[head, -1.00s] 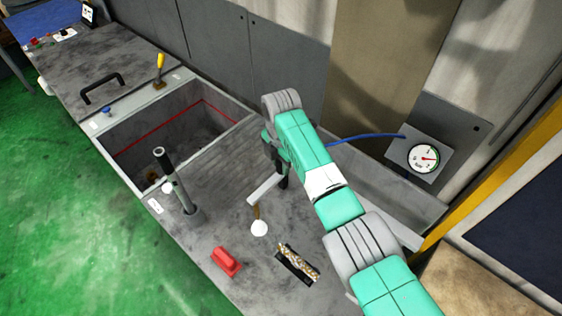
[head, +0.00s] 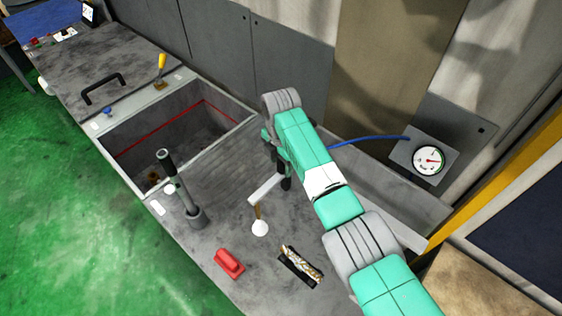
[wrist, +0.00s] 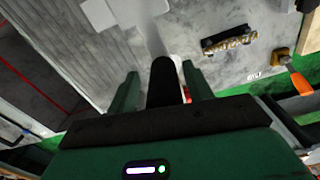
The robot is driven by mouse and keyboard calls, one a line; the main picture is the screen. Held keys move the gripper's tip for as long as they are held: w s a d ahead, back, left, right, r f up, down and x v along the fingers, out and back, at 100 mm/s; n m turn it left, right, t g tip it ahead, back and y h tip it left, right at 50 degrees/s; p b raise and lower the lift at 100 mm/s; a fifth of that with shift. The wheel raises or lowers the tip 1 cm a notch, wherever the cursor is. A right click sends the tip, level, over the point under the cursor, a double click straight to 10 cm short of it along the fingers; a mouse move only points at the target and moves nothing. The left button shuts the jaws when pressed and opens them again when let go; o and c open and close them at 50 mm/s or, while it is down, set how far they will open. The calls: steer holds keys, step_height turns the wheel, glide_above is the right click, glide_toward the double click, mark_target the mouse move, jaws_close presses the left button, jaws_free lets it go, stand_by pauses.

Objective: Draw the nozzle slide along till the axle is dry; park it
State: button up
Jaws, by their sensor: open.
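My gripper (wrist: 160,70) is open in the wrist view, with one finger on each side of a dark upright cylinder (wrist: 163,85). Whether the fingers touch it cannot be told. In the head view my gripper (head: 282,178) is mostly hidden behind my arm. A pale bar (head: 265,188) sticks out to the left of it; it also shows in the wrist view (wrist: 100,13). A thin brown rod and white disc (head: 260,228) lie just in front of the bar. I cannot tell for sure which part is the nozzle slide or the axle. A speckled cylinder (head: 302,262) lies in a dark holder.
A blue hose (head: 370,140) runs from the dial gauge (head: 430,160) behind my arm. A dark upright post (head: 178,182) stands at the front edge beside the open pit (head: 128,128). A red block (head: 229,263) lies near the front. An orange handle (wrist: 301,82) shows in the wrist view.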

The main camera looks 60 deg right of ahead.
step_height(320, 180, up, 8)
steer(key=shift+f+b, duration=0.15)
steer(key=shift+b, duration=0.2)
stand_by(0.4)
